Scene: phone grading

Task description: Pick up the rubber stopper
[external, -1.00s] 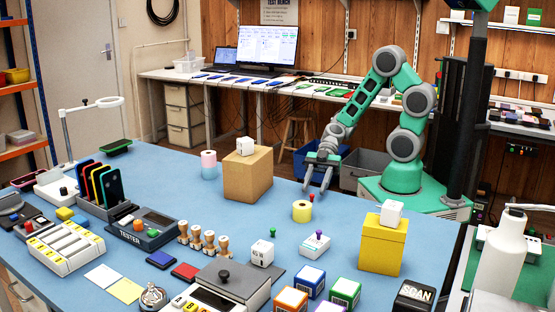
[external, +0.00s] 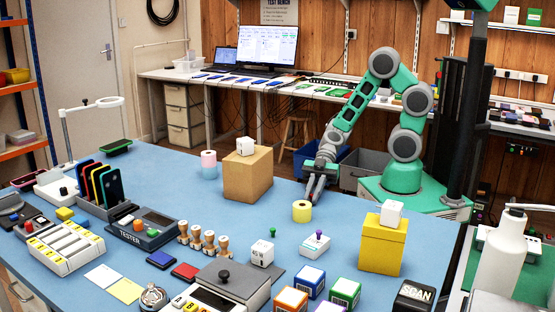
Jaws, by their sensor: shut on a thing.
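My gripper (external: 314,192) points down over the far edge of the blue table, just behind the yellow tape roll (external: 302,211). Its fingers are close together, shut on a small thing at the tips. The fingers hide nearly all of that thing, so its shape and colour cannot be made out. It is where a small red piece stood, which I take to be the rubber stopper. I cannot tell whether it is clear of the table.
A cardboard box (external: 248,174) with a white cube (external: 245,146) on it stands left of my gripper. A yellow box (external: 382,247) stands at the right. A small green peg (external: 273,231) and a purple-knobbed white block (external: 315,245) are nearer the front.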

